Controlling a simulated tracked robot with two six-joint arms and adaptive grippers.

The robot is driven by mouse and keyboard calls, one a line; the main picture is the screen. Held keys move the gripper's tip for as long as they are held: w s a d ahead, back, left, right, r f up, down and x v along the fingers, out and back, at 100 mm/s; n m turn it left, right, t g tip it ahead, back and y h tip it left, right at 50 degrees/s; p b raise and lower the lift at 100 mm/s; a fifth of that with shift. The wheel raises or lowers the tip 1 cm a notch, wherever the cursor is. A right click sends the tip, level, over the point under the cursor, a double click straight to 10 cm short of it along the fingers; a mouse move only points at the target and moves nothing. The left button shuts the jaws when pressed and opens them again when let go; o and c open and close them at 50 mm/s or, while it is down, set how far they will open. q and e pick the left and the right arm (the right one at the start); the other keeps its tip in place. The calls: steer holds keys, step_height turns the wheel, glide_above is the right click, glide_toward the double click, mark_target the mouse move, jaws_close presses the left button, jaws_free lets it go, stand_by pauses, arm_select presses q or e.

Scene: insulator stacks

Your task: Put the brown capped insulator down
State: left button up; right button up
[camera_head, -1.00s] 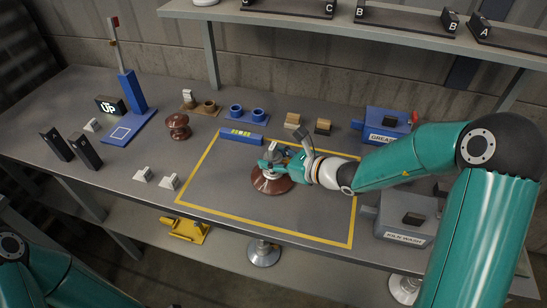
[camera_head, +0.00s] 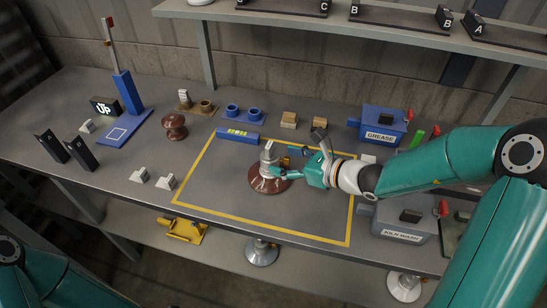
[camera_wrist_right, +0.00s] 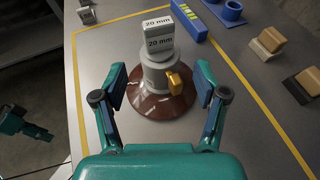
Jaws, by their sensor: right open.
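The brown capped insulator (camera_head: 268,184) stands upright on the table inside the yellow outline. Its brown disc is at the bottom and its grey cap on top; it also shows in the right wrist view (camera_wrist_right: 160,103). White faces marked 20 mm (camera_wrist_right: 158,36) show at the cap's top, and a gold piece (camera_wrist_right: 174,83) is at its side. My right gripper (camera_head: 288,163) is open, its fingers spread on either side of the cap, with visible gaps in the wrist view (camera_wrist_right: 160,88). My left arm shows at the lower left; its fingers are not clear.
A blue bar with a level-like strip (camera_head: 238,136) lies at the outline's back edge. A brown spool-shaped insulator (camera_head: 174,127) and small white blocks (camera_head: 165,182) are to the left. GREASE (camera_head: 380,125) and KILN WASH (camera_head: 404,219) boxes stand to the right. The outline's front is clear.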

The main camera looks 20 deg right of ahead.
steer(key=v, duration=0.6)
steer(key=shift+s, duration=0.25)
steer(key=shift+d, duration=0.15)
